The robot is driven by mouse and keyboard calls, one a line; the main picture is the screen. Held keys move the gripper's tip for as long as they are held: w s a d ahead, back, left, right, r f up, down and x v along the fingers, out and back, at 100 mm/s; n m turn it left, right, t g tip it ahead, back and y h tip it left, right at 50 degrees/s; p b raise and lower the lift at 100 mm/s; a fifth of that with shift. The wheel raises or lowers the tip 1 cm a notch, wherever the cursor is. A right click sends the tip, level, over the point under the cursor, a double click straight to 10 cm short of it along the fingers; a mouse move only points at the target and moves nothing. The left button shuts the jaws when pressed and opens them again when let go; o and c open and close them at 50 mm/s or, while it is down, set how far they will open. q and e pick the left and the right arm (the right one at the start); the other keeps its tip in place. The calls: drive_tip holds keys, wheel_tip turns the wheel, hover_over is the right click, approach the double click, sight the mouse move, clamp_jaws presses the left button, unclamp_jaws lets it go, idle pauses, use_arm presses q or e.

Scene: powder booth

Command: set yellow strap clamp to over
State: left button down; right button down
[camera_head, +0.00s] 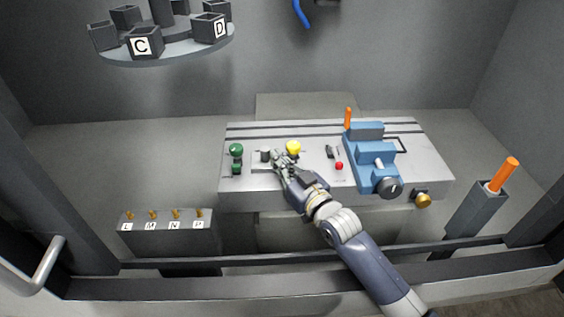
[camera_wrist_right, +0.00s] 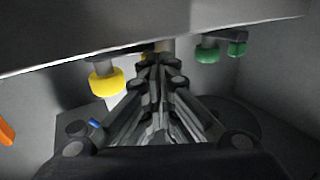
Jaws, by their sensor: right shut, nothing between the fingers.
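The yellow clamp knob (camera_head: 293,147) stands on the grey bench plate, left of its middle. It also shows in the wrist view (camera_wrist_right: 105,84), to the left of my fingers. My right gripper (camera_head: 281,159) is shut and empty, low over the plate just in front and to the left of the yellow knob. In the wrist view the closed fingers (camera_wrist_right: 158,65) point at a grey post partly hidden behind them. Whether the fingers touch the clamp I cannot tell. My left gripper is out of view.
Green knobs (camera_head: 236,150) stand at the plate's left end. A dark cylinder (camera_head: 265,154) is close to the fingers. Right of them are a red button (camera_head: 339,166) and a blue vise (camera_head: 373,160). A labelled block (camera_head: 168,222) stands at front left.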

drive_tip(key=shift+w+a, duration=0.2)
drive_tip(key=shift+a, duration=0.1)
drive_tip(key=shift+w+a, duration=0.1)
drive_tip(key=shift+a, duration=0.2)
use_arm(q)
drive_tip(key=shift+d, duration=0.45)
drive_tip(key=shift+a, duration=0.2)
use_arm(e)
drive_tip(key=shift+w, duration=0.1)
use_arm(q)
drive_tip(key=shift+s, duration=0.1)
